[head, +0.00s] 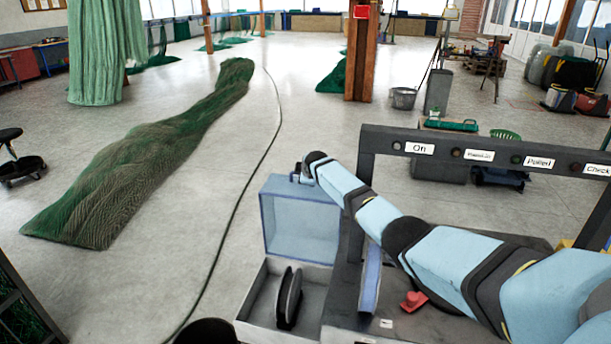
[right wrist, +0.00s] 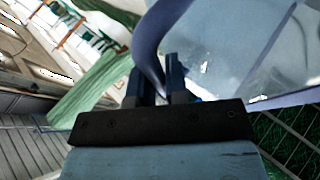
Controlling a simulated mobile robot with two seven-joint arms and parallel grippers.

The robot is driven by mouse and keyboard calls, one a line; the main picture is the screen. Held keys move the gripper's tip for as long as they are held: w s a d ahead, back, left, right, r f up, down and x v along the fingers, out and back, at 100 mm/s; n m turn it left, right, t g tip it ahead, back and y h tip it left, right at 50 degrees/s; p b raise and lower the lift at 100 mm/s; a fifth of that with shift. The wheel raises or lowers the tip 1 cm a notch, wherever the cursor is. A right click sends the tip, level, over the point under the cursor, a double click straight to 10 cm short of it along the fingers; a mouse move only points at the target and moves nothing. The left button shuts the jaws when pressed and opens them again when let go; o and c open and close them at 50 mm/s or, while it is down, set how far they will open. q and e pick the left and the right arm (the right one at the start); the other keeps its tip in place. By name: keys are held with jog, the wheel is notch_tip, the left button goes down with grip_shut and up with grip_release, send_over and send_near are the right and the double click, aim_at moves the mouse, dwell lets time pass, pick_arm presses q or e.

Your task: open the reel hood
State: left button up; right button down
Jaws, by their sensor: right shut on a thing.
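The reel hood (head: 300,226) is a clear blue lid. It stands raised, roughly upright, at the back of an open grey box (head: 262,303). A dark reel (head: 288,298) stands uncovered inside the box. My right gripper (head: 302,174) is at the hood's top edge, partly hidden by its own arm. In the right wrist view, my right gripper (right wrist: 156,85) is shut on the hood's curved blue-grey handle (right wrist: 150,45), and the clear panel (right wrist: 225,50) spreads to the right. My left gripper is not in view.
A dark frame with labelled buttons (head: 480,154) stands right of the box, with a red knob (head: 413,301) on the bench below. A green net (head: 150,165) lies on the floor to the left. A dark cable (head: 252,170) runs between net and box.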

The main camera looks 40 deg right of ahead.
jog(key=c, duration=1.1)
grip_release()
jog(key=shift+f, duration=0.1)
jog(key=shift+c, duration=0.2)
jog(key=p+v, duration=0.1)
jog(key=v, duration=1.1)
jog(key=s+a+f+m+y+p, duration=0.1)
jog(key=s+a+f+y+p, duration=0.25)
jog(key=s+a+f, duration=1.5)
jog(key=s+a+m+y, duration=0.1)
jog(key=s+a+m, duration=0.1)
jog(key=s+a, duration=0.3)
jog(key=s+a+f+m+t+y+p, duration=0.1)
jog(key=s+a, duration=0.4)
jog(key=s, duration=0.8)
jog(key=s+a+m+y+p, duration=0.1)
jog(key=s+a+m, duration=0.2)
jog(key=s, duration=0.6)
jog(key=a, duration=0.2)
jog(key=shift+s+a+f+t, duration=0.3)
jog(key=shift+s+a+t, duration=0.05)
jog(key=shift+a+t, duration=0.05)
